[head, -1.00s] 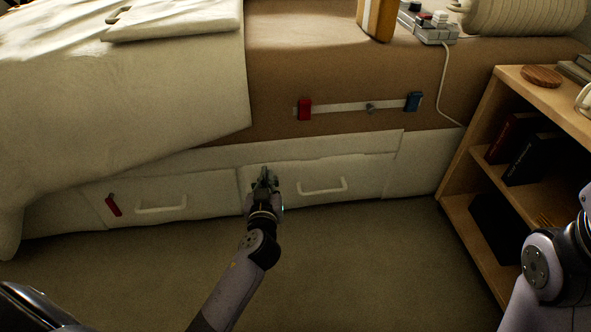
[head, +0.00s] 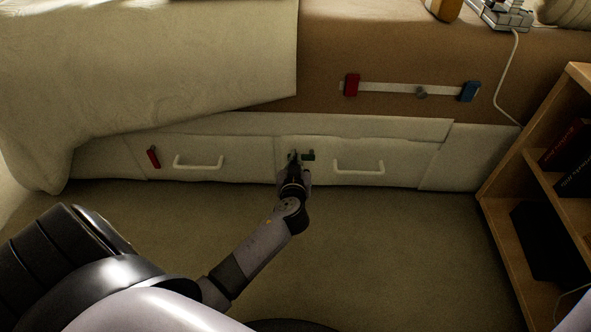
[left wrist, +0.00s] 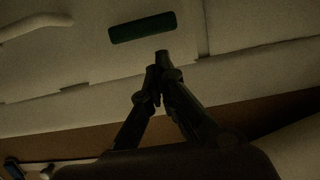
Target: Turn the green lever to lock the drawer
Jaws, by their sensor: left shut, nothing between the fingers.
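The green lever (head: 308,155) is on the white front of the right drawer (head: 405,166), near its left end. In the head view it lies about level, partly hidden by my left gripper. My left gripper (head: 294,155) is shut and empty, just left of the lever's visible part. In the left wrist view the lever (left wrist: 143,27) shows whole, a dark green bar slightly tilted. The fingertips of my left gripper (left wrist: 158,62) are together close to the bar, with a small gap in the picture; contact cannot be told. My right gripper is not in view.
The left drawer has a red lever (head: 153,157) and a white handle (head: 198,163). Another white handle (head: 358,167) is right of the green lever. A wooden shelf (head: 513,192) stands at the right. The carpet (head: 390,250) before the drawers is clear.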

